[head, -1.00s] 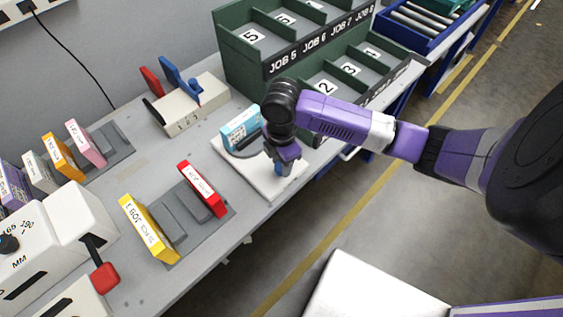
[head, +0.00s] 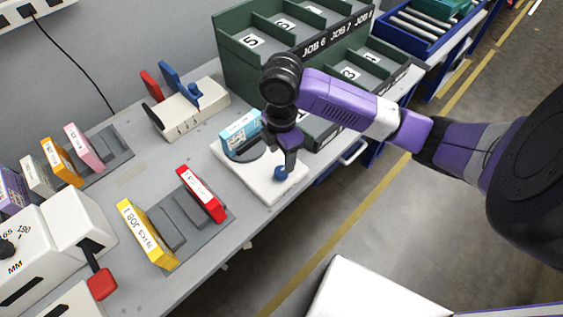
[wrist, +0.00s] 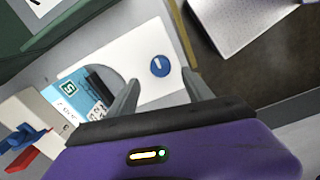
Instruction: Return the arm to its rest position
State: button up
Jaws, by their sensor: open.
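My purple arm reaches in from the right in the head view, over the bench. My gripper (head: 284,160) is above a white board (head: 270,194). A blue round knob (head: 281,174) on the board shows just below the fingers. In the wrist view my gripper (wrist: 157,88) has its two fingers apart, with nothing between them. The blue knob (wrist: 160,66) lies beyond the fingertips on the white board (wrist: 140,45). A light-blue labelled box (head: 240,131) stands at the board's back left.
Green job bins (head: 240,75) stand behind my arm. Yellow (head: 146,234) and red (head: 202,194) cartridges stand in a grey rack at the front. A white lever machine (head: 60,225) is at the lower left. Floor is open right of the bench.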

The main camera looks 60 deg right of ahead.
jog(key=shift+r, duration=0.7)
jog(key=shift+w, duration=0.1)
